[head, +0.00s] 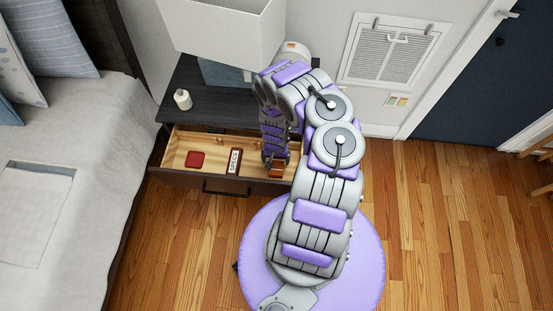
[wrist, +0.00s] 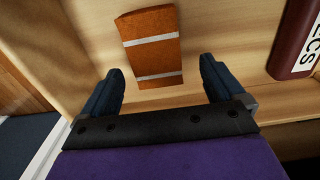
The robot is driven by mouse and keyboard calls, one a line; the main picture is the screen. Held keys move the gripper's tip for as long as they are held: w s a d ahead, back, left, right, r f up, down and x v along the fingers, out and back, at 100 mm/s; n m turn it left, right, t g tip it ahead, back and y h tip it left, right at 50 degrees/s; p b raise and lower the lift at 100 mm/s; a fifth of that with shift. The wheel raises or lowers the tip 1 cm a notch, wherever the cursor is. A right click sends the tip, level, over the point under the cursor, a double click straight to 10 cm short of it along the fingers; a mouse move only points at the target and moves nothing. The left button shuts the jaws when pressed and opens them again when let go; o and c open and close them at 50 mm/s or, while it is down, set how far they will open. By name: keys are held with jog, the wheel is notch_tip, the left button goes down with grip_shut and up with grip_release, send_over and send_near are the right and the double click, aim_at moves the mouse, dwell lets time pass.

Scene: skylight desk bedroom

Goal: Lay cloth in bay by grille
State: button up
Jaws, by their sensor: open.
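An orange-brown piece with two pale bands (wrist: 152,48), seemingly the folded cloth, lies on pale wood in the wrist view. In the head view it shows at the right end of the open drawer (head: 170,178), the end toward the wall grille (head: 390,52), partly hidden by my gripper (head: 275,158). In the wrist view my gripper (wrist: 160,88) is open, its dark fingers apart with nothing clamped between them. The piece lies just beyond the fingertips.
A red square item (head: 195,160) lies farther left. A small white jar (head: 183,99) and a lamp (head: 225,32) stand above.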

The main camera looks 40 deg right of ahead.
notch_tip(320, 180, up, 8)
jog(key=p, duration=0.5)
notch_tip(320, 180, up, 28)
jog(key=n+g+h, duration=0.1)
jog(key=n+h, duration=0.1)
send_over(276, 163)
jog(key=w+d, duration=0.2)
jog(key=s+a+r+n+y, duration=0.1)
jog(key=s+a+r, duration=0.1)
jog(key=a+r, duration=0.5)
jog(key=s+a+r+n, duration=0.1)
jog(key=s+a+r, duration=0.2)
jog(key=a+r, duration=0.45)
jog(key=s+a+r+n, duration=0.3)
jog(key=s+a+r, duration=0.2)
jog(key=s, duration=0.4)
jog(key=s+a+r+n+y, duration=0.1)
jog(key=s+a+r+n, duration=0.1)
jog(key=s+a+r, duration=0.4)
jog(key=s+a+p, duration=0.1)
jog(key=s, duration=0.2)
jog(key=shift+r+n+g, duration=0.15)
jog(key=shift+n+g, duration=0.25)
